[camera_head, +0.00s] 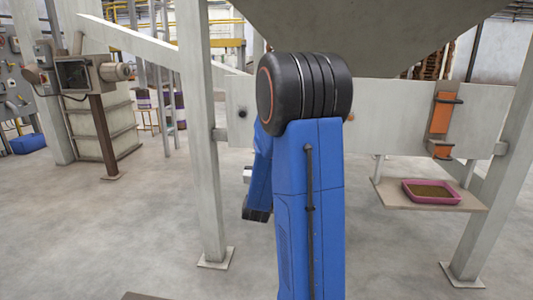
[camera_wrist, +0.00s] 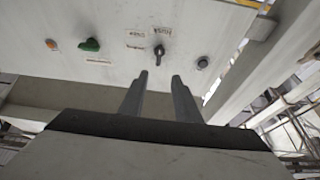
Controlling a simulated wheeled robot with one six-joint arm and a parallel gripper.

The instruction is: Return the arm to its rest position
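My arm (camera_head: 310,200) is blue with a black joint on top and stands folded in the middle of the head view. Its lower wrist part hangs to the left of the upright link. My gripper (camera_wrist: 160,75) shows in the wrist view with two grey fingers apart and nothing between them. The fingers point toward a pale control panel (camera_wrist: 120,15) and appear short of it. The panel has a green knob (camera_wrist: 90,45), a black rotary switch (camera_wrist: 159,51), a small dark knob (camera_wrist: 202,62) and an orange button (camera_wrist: 51,44). The fingertips are not clear in the head view.
A pale steel post (camera_head: 205,140) stands left of my arm and another frame leg (camera_head: 500,170) at the right. A hopper (camera_head: 370,30) hangs above. A pink tray (camera_head: 432,199) of pellets sits on a shelf at the right.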

